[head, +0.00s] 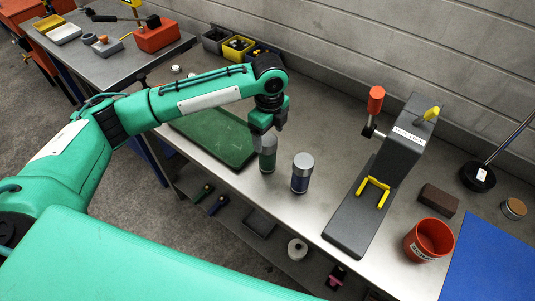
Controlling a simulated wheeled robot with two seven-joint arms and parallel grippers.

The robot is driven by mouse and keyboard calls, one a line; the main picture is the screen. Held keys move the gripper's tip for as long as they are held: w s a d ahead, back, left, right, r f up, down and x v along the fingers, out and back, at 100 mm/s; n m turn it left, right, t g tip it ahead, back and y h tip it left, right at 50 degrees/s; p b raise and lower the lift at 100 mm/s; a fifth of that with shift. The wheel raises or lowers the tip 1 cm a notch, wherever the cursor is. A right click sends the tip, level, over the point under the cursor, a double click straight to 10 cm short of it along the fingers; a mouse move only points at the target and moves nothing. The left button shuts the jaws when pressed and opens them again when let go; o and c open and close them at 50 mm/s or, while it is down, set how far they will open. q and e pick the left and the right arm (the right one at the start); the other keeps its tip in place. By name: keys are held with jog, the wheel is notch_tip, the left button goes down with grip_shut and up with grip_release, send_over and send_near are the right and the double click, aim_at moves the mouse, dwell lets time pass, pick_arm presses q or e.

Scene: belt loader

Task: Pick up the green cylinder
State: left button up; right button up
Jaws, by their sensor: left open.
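The green cylinder (267,160) stands upright on the metal workbench, with a grey top partly hidden by my gripper. My left gripper (266,131) is open and points down over the top of the green cylinder. From this view I cannot tell whether the fingers touch it or are around it. My right gripper is not in view.
A green mat (215,137) lies to the left. A grey press (380,185) with a red knob, a red cup (427,241) and a brown block (438,200) stand further right.

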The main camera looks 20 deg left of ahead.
aim_at(267, 139)
pick_arm(q)
jog(key=shift+f, duration=0.65)
jog(key=shift+f+p, duration=0.25)
jog(key=shift+p, duration=0.1)
jog(key=f, duration=0.1)
jog(key=f+p, duration=0.1)
jog(key=f, duration=0.1)
jog(key=shift+w+a+f+p, duration=0.15)
jog(key=shift+a+f+p, duration=0.1)
jog(key=shift+p, duration=0.15)
jog(key=shift+f, duration=0.6)
grip_shut()
